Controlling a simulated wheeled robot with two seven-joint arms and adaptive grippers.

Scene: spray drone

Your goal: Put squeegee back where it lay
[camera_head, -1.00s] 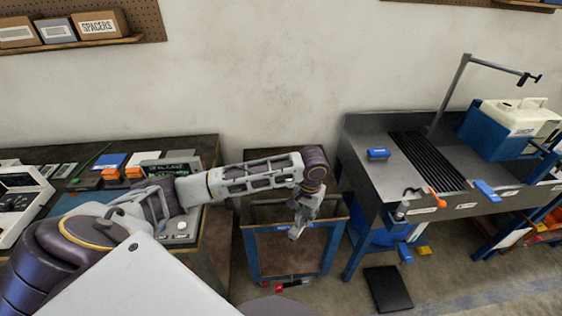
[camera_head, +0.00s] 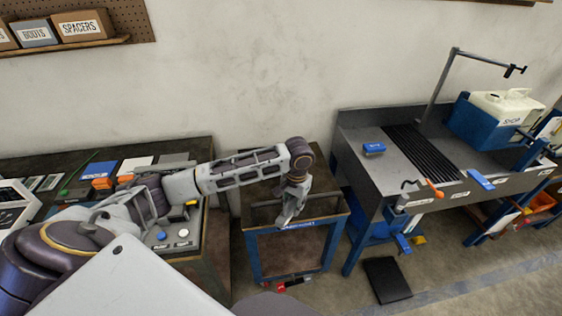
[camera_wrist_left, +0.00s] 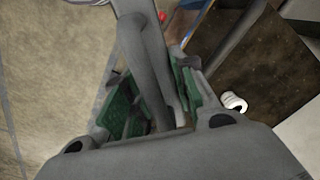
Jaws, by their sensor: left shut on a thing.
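My left gripper (camera_head: 287,216) is over the front of the small blue-framed cart in the head view. In the left wrist view, its green-padded fingers (camera_wrist_left: 160,98) are shut on a long grey handle, which I take to be the squeegee (camera_wrist_left: 148,65). The handle runs up between the pads and out past the fingers. The squeegee's far end is not clear in the wrist view, and in the head view it cannot be told apart from the gripper. My right gripper is not in view.
The blue-framed cart (camera_head: 258,250) stands between the dark workbench (camera_head: 222,262) and the grey sink bench (camera_head: 352,150). A black mat (camera_head: 387,280) lies on the floor. A red-and-black tool (camera_head: 293,284) is low by the cart. Open floor lies in front of the sink bench.

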